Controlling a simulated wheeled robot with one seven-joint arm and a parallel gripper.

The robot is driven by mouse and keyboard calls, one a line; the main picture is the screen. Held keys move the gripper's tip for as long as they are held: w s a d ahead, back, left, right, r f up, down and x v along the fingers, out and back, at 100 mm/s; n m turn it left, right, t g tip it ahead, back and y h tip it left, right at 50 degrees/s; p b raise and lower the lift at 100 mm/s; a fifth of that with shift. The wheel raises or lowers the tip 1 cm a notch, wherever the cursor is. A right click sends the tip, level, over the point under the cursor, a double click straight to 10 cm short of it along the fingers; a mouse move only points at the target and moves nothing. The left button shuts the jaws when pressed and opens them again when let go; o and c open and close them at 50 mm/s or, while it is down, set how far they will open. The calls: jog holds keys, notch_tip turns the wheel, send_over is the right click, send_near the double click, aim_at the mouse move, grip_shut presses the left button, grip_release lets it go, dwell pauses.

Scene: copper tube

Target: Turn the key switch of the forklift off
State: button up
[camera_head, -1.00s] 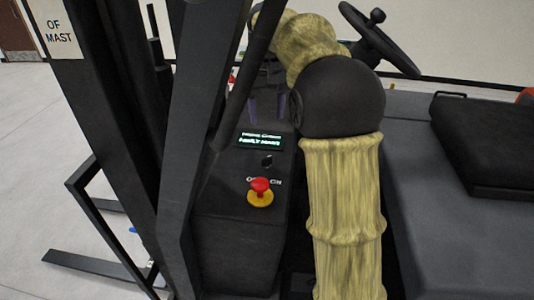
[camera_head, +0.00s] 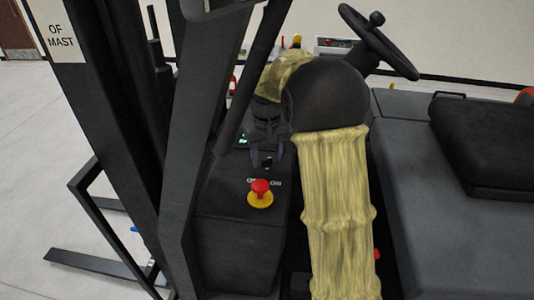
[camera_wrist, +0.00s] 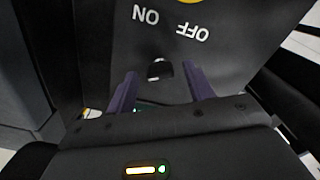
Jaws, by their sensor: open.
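The key switch (camera_wrist: 160,69) is a small dark piece with a pale glint on the forklift's black console (camera_wrist: 225,50). In the wrist view it lies between the two purple fingers of my gripper (camera_wrist: 162,78), which are open with a gap on both sides. The ON label (camera_wrist: 145,15) and OFF label (camera_wrist: 193,32) appear upside down above it. In the head view my gripper (camera_head: 267,156) reaches down over the console at the switch, which is partly hidden there. Whether the fingers touch the panel I cannot tell.
A red emergency button (camera_head: 260,187) on a yellow base sits just in front of the switch. The dark mast post (camera_head: 180,160) stands close on the left, the steering wheel (camera_head: 375,40) behind right.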

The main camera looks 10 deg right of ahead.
jog(key=shift+c, duration=0.4)
jog(key=c, duration=0.9)
jog(key=shift+r+n, duration=0.1)
jog(key=shift+n, duration=0.3)
jog(key=n+p, duration=0.1)
jog(key=n, duration=0.4)
jog(key=shift+r+p, duration=0.1)
jog(key=shift+p, duration=0.2)
jog(key=n+p, duration=0.1)
jog(key=n, duration=0.5)
jog(key=shift+w+p, duration=0.1)
jog(key=shift+p, duration=0.3)
jog(key=shift+n, duration=0.3)
